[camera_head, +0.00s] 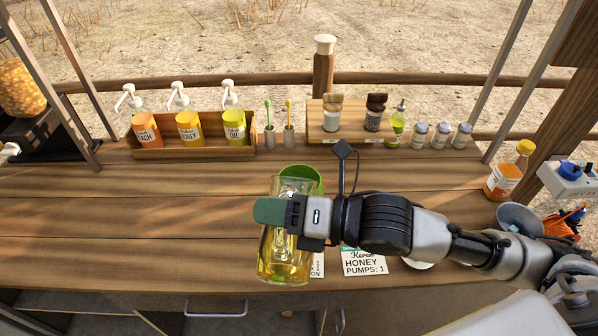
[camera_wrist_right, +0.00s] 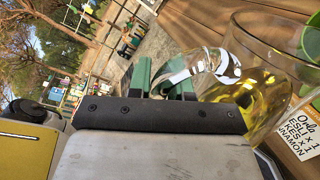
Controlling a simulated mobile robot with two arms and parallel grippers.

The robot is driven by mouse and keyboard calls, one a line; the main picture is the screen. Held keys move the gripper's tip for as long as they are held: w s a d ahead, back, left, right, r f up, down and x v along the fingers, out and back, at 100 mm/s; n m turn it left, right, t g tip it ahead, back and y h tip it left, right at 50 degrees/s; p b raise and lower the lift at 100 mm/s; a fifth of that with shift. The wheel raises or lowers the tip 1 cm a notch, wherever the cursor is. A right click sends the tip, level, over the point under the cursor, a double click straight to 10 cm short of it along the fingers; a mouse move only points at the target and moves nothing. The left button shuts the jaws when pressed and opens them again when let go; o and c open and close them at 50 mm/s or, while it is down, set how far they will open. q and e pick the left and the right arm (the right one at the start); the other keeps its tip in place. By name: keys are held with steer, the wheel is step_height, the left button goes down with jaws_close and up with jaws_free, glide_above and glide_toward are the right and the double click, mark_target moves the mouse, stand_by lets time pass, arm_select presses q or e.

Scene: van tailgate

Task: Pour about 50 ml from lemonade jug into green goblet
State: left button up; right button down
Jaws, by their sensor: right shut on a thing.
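The lemonade jug (camera_head: 283,265) is clear glass with yellow liquid in its lower part. It stands upright or nearly so at the front of the counter; I cannot tell whether its base touches the wood. My right gripper (camera_head: 271,211), with green fingers, is shut on the jug's handle. The jug (camera_wrist_right: 262,100) and its clear handle at the fingers also show in the right wrist view. The green goblet (camera_head: 305,174) is just behind the jug, partly hidden by the jug and gripper. Its green edge (camera_wrist_right: 313,42) shows in the wrist view. My left gripper is not in view.
A honey card (camera_head: 364,262) lies right of the jug, with another card partly hidden beside it. A wooden box (camera_head: 205,151) of pump bottles, toothbrush cups and a shelf (camera_head: 350,133) of jars line the back. The counter left of the jug is clear.

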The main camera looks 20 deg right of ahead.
steer(key=shift+w+d+r+m+p, duration=0.1)
steer(key=shift+w+r+m+p, duration=0.2)
steer(key=shift+r, duration=0.2)
steer(key=shift+w+d+r+m+p, duration=0.1)
steer(key=shift+w+r+m+p, duration=0.1)
steer(key=shift+r+p, duration=0.25)
steer(key=shift+w+d+r+m+g+p, duration=0.2)
steer(key=shift+w+r+m+p, duration=0.2)
steer(key=shift+r+m+p, duration=0.25)
steer(key=shift+w+d+r+m+g+p, duration=0.15)
steer(key=shift+w+r+m+p, duration=0.25)
steer(key=shift+p, duration=0.4)
steer(key=shift+d, duration=0.1)
steer(key=shift+w+d+b, duration=0.15)
steer(key=shift+w+b, duration=0.15)
steer(key=shift+w, duration=0.05)
steer(key=shift+w+r, duration=0.1)
steer(key=shift+r, duration=0.05)
steer(key=shift+s, duration=0.25)
steer(key=shift+w, duration=0.5)
